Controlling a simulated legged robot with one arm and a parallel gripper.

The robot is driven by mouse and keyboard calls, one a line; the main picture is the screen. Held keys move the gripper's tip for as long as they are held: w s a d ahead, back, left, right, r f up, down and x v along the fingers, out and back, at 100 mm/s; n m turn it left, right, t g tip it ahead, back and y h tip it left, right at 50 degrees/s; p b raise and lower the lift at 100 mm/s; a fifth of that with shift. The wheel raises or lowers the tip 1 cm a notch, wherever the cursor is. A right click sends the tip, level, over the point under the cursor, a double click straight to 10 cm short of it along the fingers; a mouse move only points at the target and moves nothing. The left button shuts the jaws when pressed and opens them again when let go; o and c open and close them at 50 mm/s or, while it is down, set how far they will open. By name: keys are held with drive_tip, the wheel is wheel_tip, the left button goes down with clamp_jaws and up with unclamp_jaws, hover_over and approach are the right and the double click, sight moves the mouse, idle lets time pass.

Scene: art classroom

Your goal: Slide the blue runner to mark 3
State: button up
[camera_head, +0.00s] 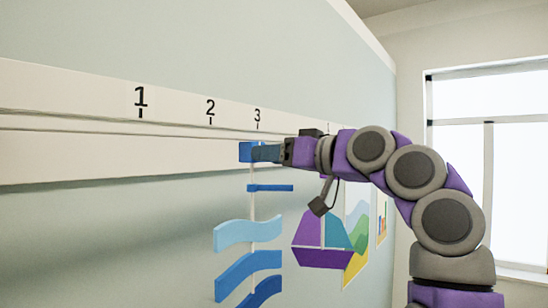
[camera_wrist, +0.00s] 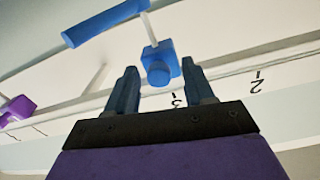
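The blue runner (camera_head: 245,151) sits on the white wall rail (camera_head: 60,150), just below and slightly left of the printed mark 3 (camera_head: 257,115). A pale rod with a blue bar (camera_head: 270,188) and wavy blue pieces (camera_head: 248,234) hangs below it. My gripper (camera_head: 265,152) reaches it from the right. In the wrist view the runner (camera_wrist: 161,58) and its round knob (camera_wrist: 158,75) lie between my two spread blue fingers (camera_wrist: 160,72).
Marks 1 (camera_head: 141,97) and 2 (camera_head: 210,107) are farther left on the rail, which is clear there. A purple runner (camera_wrist: 18,108) shows at the left of the wrist view. A window (camera_head: 490,160) is at right.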

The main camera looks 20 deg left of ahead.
drive_tip(key=b+v, duration=0.3)
drive_tip(key=v, duration=1.4)
drive_tip(key=shift+d+b, duration=0.25)
drive_tip(key=shift+b, duration=0.15)
drive_tip(key=shift+w+a+f, duration=0.1)
